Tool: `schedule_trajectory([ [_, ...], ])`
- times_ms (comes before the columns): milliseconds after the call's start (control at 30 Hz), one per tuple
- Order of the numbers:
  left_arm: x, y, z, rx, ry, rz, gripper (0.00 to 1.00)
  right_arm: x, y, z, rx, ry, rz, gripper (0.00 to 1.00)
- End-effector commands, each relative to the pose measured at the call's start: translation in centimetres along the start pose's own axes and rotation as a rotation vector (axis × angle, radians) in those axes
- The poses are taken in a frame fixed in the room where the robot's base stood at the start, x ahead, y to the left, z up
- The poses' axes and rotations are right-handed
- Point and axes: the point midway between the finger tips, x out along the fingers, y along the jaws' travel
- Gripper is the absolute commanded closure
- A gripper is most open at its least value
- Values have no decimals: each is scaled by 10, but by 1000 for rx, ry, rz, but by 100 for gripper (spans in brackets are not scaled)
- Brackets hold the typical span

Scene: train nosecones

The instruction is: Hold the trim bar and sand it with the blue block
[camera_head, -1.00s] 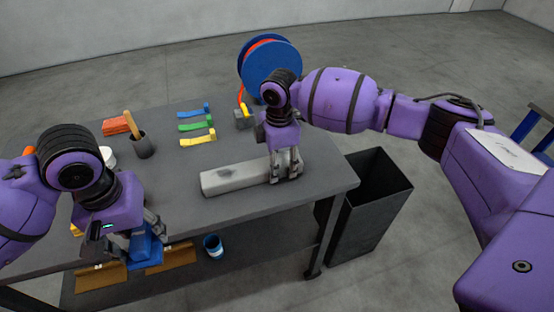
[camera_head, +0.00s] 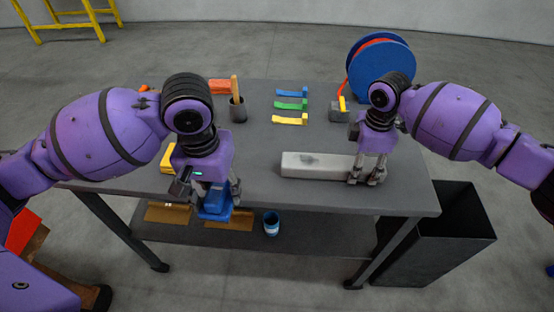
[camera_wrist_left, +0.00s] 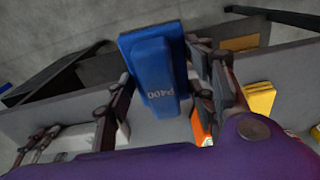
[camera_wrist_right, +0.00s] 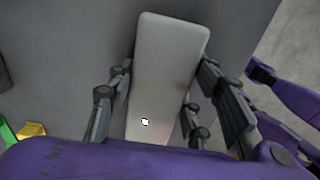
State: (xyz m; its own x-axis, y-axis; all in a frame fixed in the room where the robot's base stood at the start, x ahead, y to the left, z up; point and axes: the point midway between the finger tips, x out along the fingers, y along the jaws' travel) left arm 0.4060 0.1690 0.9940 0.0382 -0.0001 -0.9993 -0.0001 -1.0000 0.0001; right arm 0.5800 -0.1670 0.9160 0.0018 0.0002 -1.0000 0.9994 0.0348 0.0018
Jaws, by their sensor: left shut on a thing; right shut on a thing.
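The trim bar is a light grey block (camera_head: 315,165) lying on the table towards the right front, with a darker smudge on its top. My right gripper (camera_head: 367,172) is shut on its right end; the bar also shows between the fingers in the right wrist view (camera_wrist_right: 168,75). The blue block (camera_head: 215,205) is in my left gripper (camera_head: 212,193), held near the table's front edge, left of the bar and apart from it. In the left wrist view the blue block (camera_wrist_left: 155,70), marked P400, sits between the fingers.
Blue, green and yellow clips (camera_head: 291,105) lie behind the bar. A dark cup (camera_head: 238,108), an orange-red block (camera_head: 219,86) and a blue reel (camera_head: 378,68) stand further back. A black bin (camera_head: 440,240) stands right of the table (camera_head: 265,150). A lower shelf holds a blue can (camera_head: 271,222).

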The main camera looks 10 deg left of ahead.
Motion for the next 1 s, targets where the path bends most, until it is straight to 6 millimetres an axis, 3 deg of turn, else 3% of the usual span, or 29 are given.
schedule_trajectory([
  [167, -3, 9, -14, -2, 7, 7, 70, 0, 0, 0, -1, 0, 0, 72],
  [267, -10, 26, -39, -4, 20, 16, 70, 0, 0, 0, -1, 0, 0, 72],
  [500, -44, 87, -116, -4, 63, 22, 70, 0, 0, 0, 0, 0, 1, 72],
  [633, -64, 115, -146, -1, 87, 14, 70, 0, 0, 0, 0, 0, 0, 72],
  [833, -82, 138, -168, 0, 111, 2, 70, 0, 0, 0, 0, 0, 0, 72],
  [1000, -78, 141, -171, 0, 112, -2, 70, 0, 0, 0, 0, 0, 0, 72],
])
